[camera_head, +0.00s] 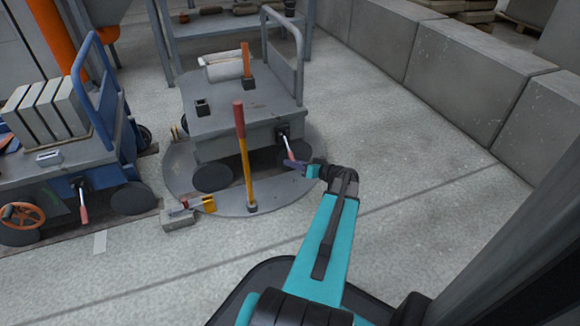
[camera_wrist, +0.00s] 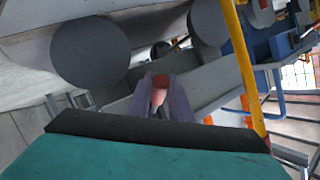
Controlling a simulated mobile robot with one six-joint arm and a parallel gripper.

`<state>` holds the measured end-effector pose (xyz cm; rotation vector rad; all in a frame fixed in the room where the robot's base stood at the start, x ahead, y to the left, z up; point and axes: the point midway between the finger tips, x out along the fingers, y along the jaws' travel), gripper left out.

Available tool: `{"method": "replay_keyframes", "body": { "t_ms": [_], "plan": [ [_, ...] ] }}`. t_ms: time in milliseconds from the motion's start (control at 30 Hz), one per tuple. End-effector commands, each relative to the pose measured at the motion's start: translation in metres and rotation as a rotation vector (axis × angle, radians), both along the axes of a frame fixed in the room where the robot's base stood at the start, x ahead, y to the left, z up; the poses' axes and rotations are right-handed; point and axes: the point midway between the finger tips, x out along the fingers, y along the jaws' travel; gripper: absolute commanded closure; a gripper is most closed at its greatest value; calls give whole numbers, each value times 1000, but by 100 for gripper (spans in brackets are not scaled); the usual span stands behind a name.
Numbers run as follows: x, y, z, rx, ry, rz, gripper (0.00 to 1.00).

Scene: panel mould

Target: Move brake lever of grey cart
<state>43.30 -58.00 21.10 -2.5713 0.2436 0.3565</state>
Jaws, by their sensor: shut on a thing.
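The grey cart (camera_head: 215,122) stands on a round floor plate in the head view. Its brake lever (camera_head: 288,148) is a thin metal rod with a red grip, hanging from a dark bracket on the cart's near side, at the right. My gripper (camera_head: 297,163) is at the lower end of this lever. In the wrist view, my gripper's purple-grey fingers (camera_wrist: 161,98) are closed around the red grip (camera_wrist: 160,84), whose end shows between them. The rest of the lever is hidden in the wrist view.
A yellow post with a red top (camera_head: 244,155) stands just left of my gripper. A blue cart (camera_head: 62,175) with its own red-gripped lever (camera_head: 83,207) is at the left. A block with a yellow piece (camera_head: 180,219) lies in front. Floor at the right is clear up to the concrete blocks (camera_head: 455,80).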

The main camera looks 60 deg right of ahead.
Motion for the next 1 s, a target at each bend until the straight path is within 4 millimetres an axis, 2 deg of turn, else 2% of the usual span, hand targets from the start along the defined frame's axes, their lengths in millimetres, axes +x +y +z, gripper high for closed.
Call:
{"method": "replay_keyframes", "body": {
  "t_ms": [367,400,500,1000],
  "plan": [
    [-3,-9,2,-5,-10,-13,100],
    [-3,-9,2,-6,-10,-15,80],
    [-4,-9,2,-5,-9,-15,63],
    [-13,-8,4,-4,-6,-16,63]
  ]
}}
